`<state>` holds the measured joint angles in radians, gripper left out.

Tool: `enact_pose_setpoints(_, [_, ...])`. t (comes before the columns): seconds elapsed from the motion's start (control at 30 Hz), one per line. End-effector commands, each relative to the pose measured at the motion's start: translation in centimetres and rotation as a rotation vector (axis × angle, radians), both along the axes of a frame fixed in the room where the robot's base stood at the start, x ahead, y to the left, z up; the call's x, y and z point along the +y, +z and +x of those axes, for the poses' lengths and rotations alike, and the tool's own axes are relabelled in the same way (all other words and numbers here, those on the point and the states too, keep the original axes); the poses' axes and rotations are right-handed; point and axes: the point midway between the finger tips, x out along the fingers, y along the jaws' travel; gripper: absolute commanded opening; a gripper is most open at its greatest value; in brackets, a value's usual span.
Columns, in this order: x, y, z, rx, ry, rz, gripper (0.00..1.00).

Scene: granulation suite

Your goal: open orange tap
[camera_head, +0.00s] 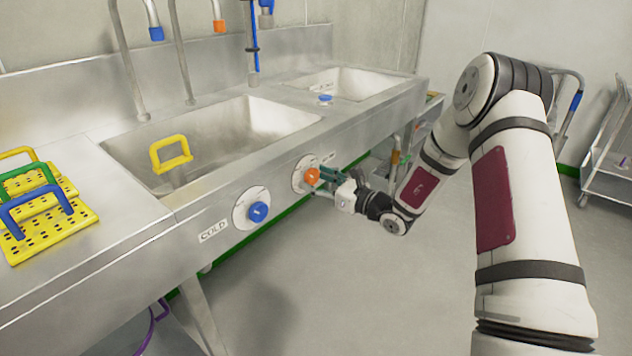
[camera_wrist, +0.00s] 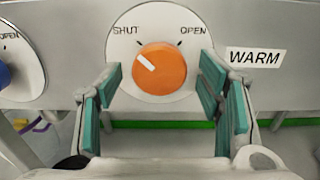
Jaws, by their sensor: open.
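The orange tap (camera_head: 311,176) is a round knob on a white dial on the front panel of the steel sink. In the wrist view the orange tap (camera_wrist: 160,70) has a white mark pointing up and left, toward the word SHUT. OPEN is printed at the dial's upper right, and a WARM label (camera_wrist: 255,57) is beside the dial. My gripper (camera_head: 325,183) is at the knob in the head view. In the wrist view my gripper (camera_wrist: 161,88) is open, with green-padded fingers on the left and right of the knob; contact cannot be told.
A blue knob (camera_head: 258,212) with a COLD label (camera_head: 213,231) is left of the orange one. The sink basin (camera_head: 215,135) holds a yellow-handled item (camera_head: 170,154). Yellow perforated plates (camera_head: 45,235) lie on the left counter. A cart (camera_head: 610,165) stands at the right; the floor between is clear.

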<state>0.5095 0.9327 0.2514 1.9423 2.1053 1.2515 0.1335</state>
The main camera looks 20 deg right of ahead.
Motion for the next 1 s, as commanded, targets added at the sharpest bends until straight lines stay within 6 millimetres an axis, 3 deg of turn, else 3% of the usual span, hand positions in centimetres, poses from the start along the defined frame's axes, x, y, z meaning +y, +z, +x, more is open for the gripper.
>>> enact_pose_setpoints(0.37, [0.28,0.03,0.39,0.000,-0.001,0.000,0.59])
enact_pose_setpoints(0.57, [0.27,0.03,0.37,0.000,0.000,0.000,0.14])
enact_pose_setpoints(1.0, [0.27,0.15,0.35,0.039,0.000,0.056,0.13])
